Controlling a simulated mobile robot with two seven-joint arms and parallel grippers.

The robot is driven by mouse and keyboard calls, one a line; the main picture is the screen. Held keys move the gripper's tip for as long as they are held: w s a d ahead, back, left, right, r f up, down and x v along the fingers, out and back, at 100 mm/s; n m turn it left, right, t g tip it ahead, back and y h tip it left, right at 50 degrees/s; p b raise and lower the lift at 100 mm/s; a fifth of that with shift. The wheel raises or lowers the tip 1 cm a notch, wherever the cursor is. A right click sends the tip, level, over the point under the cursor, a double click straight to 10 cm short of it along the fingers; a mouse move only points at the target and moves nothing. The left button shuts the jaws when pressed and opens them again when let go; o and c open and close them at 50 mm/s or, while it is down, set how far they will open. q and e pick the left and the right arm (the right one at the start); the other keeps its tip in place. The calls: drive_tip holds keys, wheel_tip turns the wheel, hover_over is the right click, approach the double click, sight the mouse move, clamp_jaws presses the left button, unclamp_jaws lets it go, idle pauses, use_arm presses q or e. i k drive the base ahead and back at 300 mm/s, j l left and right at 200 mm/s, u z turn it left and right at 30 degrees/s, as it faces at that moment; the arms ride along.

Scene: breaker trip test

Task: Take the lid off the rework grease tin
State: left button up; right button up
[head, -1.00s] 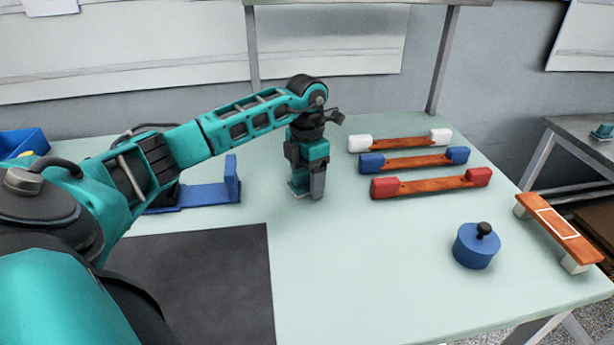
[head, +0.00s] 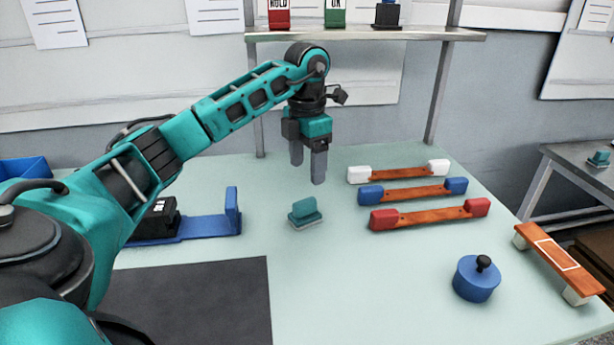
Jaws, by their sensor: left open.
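The rework grease tin appears to be the round blue tin (head: 474,284) at the right front of the table. My left gripper (head: 308,172) is open and empty, fingers pointing down, in the air at the table's middle, well to the left of and behind the tin. Below it a small teal block on a grey base (head: 304,212) sits on the table, apart from the fingers. My right gripper is not in view.
Three orange bars with white (head: 398,172), blue (head: 412,191) and red (head: 430,215) ends lie behind the tin. An orange board (head: 558,257) stands at the right edge. A blue bracket (head: 212,225) and dark mat (head: 190,300) lie left. The table around the tin is clear.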

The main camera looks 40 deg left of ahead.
sight(478, 271)
drive_tip(key=k+l, duration=0.75)
drive_tip(key=l, duration=0.2)
